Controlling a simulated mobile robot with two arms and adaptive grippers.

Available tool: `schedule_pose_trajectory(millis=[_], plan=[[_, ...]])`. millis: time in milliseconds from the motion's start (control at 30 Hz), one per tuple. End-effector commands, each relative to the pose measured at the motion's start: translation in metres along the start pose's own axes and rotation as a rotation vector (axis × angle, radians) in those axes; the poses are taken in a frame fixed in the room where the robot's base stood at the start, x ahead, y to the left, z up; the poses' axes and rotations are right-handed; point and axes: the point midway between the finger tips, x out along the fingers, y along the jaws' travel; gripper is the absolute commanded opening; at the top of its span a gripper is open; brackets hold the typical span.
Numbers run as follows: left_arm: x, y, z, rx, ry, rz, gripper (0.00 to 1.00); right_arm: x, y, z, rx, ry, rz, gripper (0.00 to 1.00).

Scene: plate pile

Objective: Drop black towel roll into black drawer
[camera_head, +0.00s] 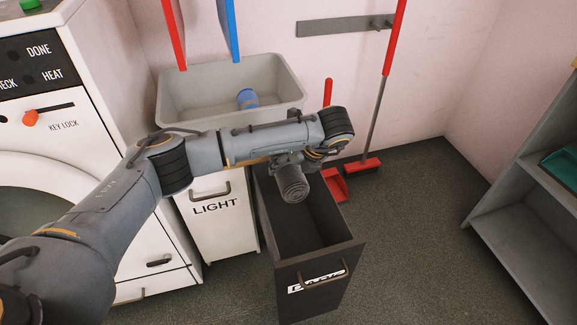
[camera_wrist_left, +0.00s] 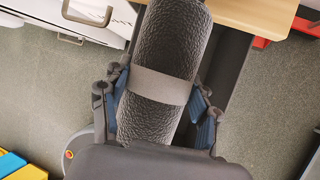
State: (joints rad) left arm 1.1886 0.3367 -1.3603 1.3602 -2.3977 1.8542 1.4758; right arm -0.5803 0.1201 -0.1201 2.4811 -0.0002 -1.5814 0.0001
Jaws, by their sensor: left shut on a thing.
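The black towel roll (camera_wrist_left: 168,40) is dark, textured and wrapped by a grey band in the left wrist view. My left gripper (camera_wrist_left: 158,100) is shut on it, with blue-padded fingers on both sides of the roll. In the head view the roll's round end (camera_head: 292,188) shows below my left gripper (camera_head: 285,163), above the opening of the black drawer. The black drawer (camera_head: 318,256) is pulled out and open at the top, with a handle and a white label on its front. The visible part of its inside looks empty. My right gripper is not in view.
A white drawer marked LIGHT (camera_head: 216,222) stands left of the black one. A grey basin (camera_head: 180,98) with a blue cup-like thing (camera_head: 248,98) is behind. A washing machine (camera_head: 85,130) is at left. A red dustpan (camera_head: 335,184) and broom (camera_head: 362,166) stand behind; floor at right is free.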

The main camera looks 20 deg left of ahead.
Motion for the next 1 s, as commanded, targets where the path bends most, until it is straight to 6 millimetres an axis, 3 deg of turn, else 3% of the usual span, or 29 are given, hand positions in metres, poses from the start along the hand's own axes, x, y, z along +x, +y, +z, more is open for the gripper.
schedule_pose_trajectory(millis=[67,100,200,633,767,1000], plan=[[-0.001,0.0,0.0,0.0,-0.001,0.0,0.23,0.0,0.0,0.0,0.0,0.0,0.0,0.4],[-0.001,0.0,0.0,0.0,-0.001,0.0,0.65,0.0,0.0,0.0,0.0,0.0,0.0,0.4],[-0.001,0.0,0.0,0.0,-0.001,0.0,0.85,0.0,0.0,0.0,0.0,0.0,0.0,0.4],[-0.006,0.0,0.0,0.0,-0.001,-0.001,0.87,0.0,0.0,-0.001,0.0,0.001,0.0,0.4],[-0.024,-0.001,0.001,0.0,-0.003,-0.004,0.87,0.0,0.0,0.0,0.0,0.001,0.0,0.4],[-0.077,-0.001,0.002,0.001,-0.006,-0.003,0.87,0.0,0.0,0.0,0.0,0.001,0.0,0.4]])
